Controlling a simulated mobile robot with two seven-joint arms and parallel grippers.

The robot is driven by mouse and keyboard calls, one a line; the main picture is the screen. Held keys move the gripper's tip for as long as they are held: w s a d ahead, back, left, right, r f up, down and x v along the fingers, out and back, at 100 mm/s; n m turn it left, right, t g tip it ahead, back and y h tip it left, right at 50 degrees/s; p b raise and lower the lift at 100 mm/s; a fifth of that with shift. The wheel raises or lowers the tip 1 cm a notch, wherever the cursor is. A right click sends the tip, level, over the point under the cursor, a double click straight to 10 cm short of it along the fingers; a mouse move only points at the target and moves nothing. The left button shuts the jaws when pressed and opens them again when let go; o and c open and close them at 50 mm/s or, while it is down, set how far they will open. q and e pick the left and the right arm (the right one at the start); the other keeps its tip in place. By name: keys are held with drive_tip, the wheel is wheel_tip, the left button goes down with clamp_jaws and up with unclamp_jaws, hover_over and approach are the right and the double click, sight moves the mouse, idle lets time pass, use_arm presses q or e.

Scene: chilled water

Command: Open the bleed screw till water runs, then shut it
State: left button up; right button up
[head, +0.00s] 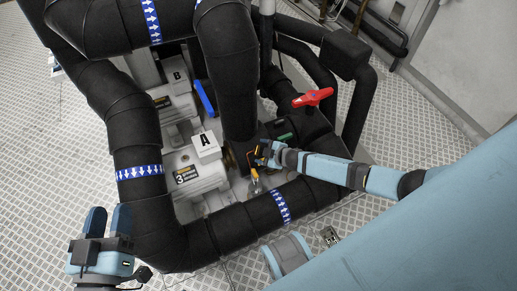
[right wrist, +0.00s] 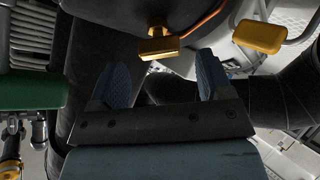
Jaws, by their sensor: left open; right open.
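A small brass piece with a flat crossbar (right wrist: 158,46), which looks like the bleed screw, shows in the right wrist view. It sits just beyond and between my right gripper's fingertips, apart from them. My right gripper (right wrist: 162,72) is open and empty there. In the head view my right gripper (head: 262,150) is beside the lower end of the thick black vertical pipe, and it hides most of the screw. No running water can be made out. My left gripper (head: 108,219) is open and empty at the lower left, away from the pipes.
A yellow paddle handle (right wrist: 258,36) is right of the brass piece. A green handle (head: 285,137), a red valve handle (head: 312,97) and a blue lever (head: 205,98) are nearby. Pumps A (head: 195,170) and B (head: 172,103) stand left, ringed by black pipes. Chequered floor (head: 70,170) is clear at left.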

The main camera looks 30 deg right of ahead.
use_arm(q)
drive_tip(key=s+a+f+g+y+p, duration=0.1)
drive_tip(key=a+f+g+y+p, duration=0.1)
drive_tip(key=f, duration=0.4)
drive_tip(key=shift+s+a+f+g+p, duration=0.2)
drive_tip(key=shift+a+f+g+p, duration=0.15)
drive_tip(key=shift+a+g+p, duration=0.3)
use_arm(e)
drive_tip(key=v, duration=1.1)
use_arm(q)
drive_tip(key=shift+d, duration=0.1)
